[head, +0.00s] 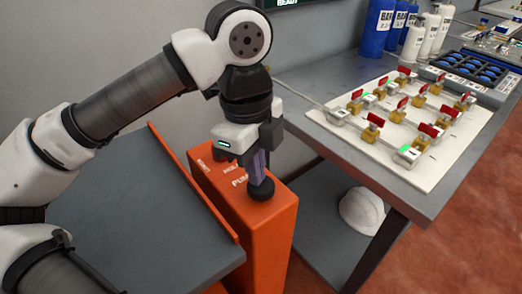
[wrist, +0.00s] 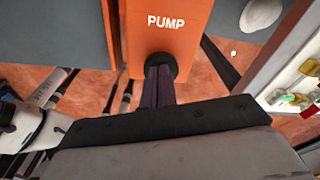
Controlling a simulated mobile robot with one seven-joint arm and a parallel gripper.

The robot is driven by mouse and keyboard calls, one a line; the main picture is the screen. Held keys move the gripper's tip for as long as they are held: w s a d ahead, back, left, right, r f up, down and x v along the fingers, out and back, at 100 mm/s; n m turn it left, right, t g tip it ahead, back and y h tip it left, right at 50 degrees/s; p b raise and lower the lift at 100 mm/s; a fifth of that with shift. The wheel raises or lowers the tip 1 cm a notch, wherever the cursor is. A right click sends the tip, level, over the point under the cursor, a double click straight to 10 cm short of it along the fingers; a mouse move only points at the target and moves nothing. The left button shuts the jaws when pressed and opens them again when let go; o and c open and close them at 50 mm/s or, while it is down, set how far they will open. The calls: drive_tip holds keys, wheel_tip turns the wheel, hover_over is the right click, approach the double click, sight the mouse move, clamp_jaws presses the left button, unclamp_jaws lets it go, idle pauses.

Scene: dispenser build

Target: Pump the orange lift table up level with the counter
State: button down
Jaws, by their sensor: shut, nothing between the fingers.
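The lift table has a grey platform (head: 140,215) with an orange rim (head: 195,185) at the left of the head view. It looks lower than the grey counter (head: 345,160) on the right. The table's orange control box (head: 268,240) stands between them, with a round black pump knob (head: 262,191) on top. The box (wrist: 190,20) with its PUMP label also shows in the wrist view, with the knob (wrist: 161,61) below the label. My gripper (head: 258,178) points down with shut, empty fingers at the knob. The tips seem to touch it; exact contact is unclear.
A white panel (head: 440,165) with red-handled valves lies on the counter, near a dark tray (head: 470,72) of blue pieces and several bottles (head: 378,28). A white helmet (head: 362,211) sits on the lower shelf (head: 325,240). The counter's edge is close to my gripper's right.

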drive_tip(key=w+a, duration=0.1)
drive_tip(key=a+r, duration=0.1)
drive_tip(key=shift+w+a, duration=0.3)
drive_tip(key=shift+w, duration=0.05)
wheel_tip(320, 180, up, 14)
drive_tip(key=a, duration=0.1)
drive_tip(key=shift+w+f, duration=0.15)
drive_tip(key=shift+w, duration=0.2)
idle(0.7)
